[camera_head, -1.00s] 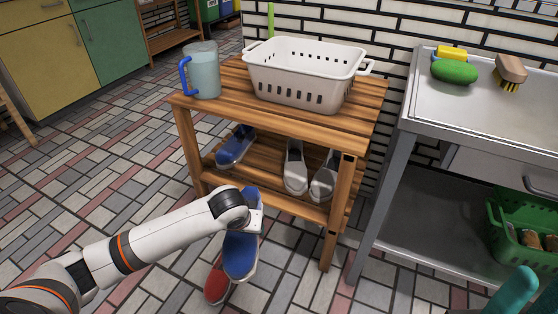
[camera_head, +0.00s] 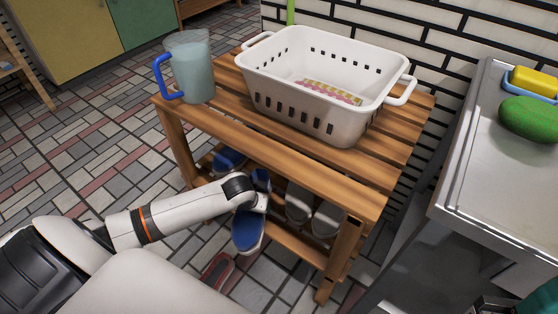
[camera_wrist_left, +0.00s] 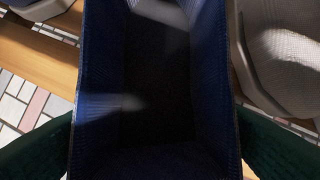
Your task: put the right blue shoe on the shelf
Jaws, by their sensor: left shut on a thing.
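The blue shoe (camera_head: 250,228) hangs from my left gripper (camera_head: 262,200), which is shut on it at the front of the wooden rack's lower shelf. In the left wrist view the shoe's dark inside (camera_wrist_left: 155,90) fills the middle, with a green finger on each side. Another blue shoe (camera_head: 228,160) stands on the lower shelf at the left. Two grey shoes (camera_head: 298,203) (camera_head: 327,218) stand there at the right, partly hidden by the upper boards. At the bottom right corner only a teal piece shows, apparently part of my right gripper; its jaws cannot be made out.
The wooden rack (camera_head: 300,158) carries a white basket (camera_head: 300,105) and a jug with a blue handle (camera_head: 190,70) on top. A red shoe (camera_head: 217,270) lies on the floor below. A metal counter (camera_head: 490,150) stands at the right.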

